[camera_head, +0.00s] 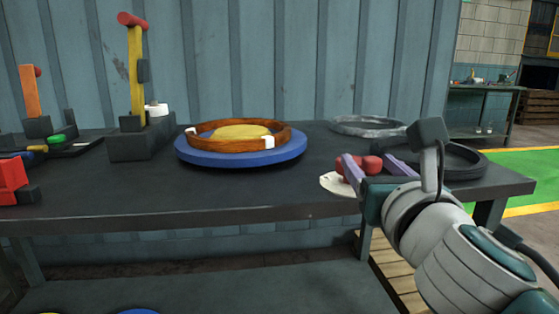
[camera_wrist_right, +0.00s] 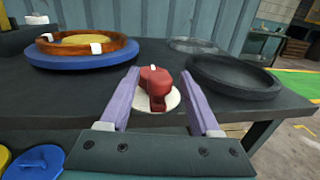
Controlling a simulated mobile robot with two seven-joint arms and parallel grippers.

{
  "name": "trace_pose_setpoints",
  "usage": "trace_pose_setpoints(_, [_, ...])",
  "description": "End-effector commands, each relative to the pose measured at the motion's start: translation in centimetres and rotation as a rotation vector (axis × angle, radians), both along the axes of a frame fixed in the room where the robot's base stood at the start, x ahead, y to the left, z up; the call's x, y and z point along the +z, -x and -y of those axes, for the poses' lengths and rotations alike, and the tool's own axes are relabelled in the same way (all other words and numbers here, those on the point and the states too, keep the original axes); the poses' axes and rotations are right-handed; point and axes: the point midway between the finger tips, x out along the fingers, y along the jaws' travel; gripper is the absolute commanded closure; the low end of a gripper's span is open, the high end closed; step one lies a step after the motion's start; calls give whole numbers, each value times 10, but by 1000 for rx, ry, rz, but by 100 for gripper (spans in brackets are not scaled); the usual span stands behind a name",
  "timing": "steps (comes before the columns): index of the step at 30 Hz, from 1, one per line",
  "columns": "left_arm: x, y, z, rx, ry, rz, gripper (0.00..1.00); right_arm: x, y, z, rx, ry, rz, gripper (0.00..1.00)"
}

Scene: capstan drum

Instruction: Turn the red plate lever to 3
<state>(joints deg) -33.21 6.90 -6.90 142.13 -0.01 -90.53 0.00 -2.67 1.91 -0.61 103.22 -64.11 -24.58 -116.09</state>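The red lever (camera_head: 372,164) sits on a round white plate (camera_head: 334,184) near the right part of the table's front edge. In the right wrist view the lever (camera_wrist_right: 155,86) is a rounded red knob with an arm reaching toward me, on the white plate (camera_wrist_right: 174,99). My right gripper (camera_head: 370,164) is open, its two purple fingers apart. In the right wrist view its fingers (camera_wrist_right: 160,76) flank the lever, with gaps visible on both sides. Any numbers on the plate are not readable. My left gripper is not in view.
A blue disc (camera_head: 240,158) with a wooden ring stands mid-table. A dark round tray (camera_head: 466,163) lies right of the lever, a grey ring (camera_head: 366,126) behind. A yellow upright lever (camera_head: 137,75) and a red block (camera_head: 10,178) are at left. The front table strip is mostly clear.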

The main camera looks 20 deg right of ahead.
Motion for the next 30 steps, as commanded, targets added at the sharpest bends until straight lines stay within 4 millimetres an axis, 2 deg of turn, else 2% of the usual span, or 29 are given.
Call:
trace_pose_setpoints(2, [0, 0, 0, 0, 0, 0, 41, 0, 0, 0, 0, 0, 0, 45])
trace_pose_setpoints(17, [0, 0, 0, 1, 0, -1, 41, 0, 0, 0, 0, 0, 0, 100])
trace_pose_setpoints(30, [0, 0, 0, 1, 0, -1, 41, 0, 0, 0, 0, -1, 0, 100])
